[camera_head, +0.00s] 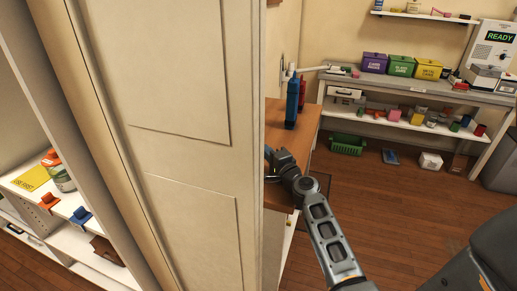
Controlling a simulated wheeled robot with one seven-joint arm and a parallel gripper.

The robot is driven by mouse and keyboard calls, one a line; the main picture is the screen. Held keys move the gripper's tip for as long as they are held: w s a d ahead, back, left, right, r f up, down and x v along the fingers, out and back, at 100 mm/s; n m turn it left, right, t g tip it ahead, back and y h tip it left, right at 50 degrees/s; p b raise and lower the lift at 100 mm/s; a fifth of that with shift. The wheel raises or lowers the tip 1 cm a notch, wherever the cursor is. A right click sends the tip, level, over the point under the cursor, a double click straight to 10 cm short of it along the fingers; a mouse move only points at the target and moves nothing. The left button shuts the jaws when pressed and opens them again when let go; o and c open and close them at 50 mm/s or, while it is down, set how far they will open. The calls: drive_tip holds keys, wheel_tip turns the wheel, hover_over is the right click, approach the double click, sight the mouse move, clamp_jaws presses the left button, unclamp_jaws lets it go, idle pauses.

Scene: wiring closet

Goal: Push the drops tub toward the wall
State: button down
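I cannot pick out the drops tub for certain. Three labelled tubs stand side by side on the back bench near the wall: a purple tub (374,63), a green tub (401,66) and a yellow tub (428,69). Their small labels are not clear enough to read surely. My arm (326,237) reaches up from the lower right to the edge of the pale door panel. Its far end goes out of sight behind that edge, so my gripper's fingers are hidden. The visible arm is well apart from the three tubs.
The tall pale panel (190,80) blocks much of the view. A blue bottle (292,103) stands on the wooden counter (308,122) beside my arm. A green basket (347,144) sits under the back bench (440,90). The wooden floor (400,195) right of my arm is clear.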

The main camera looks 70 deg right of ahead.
drive_tip(key=shift+w+a, duration=0.2)
drive_tip(key=shift+w, duration=1.15)
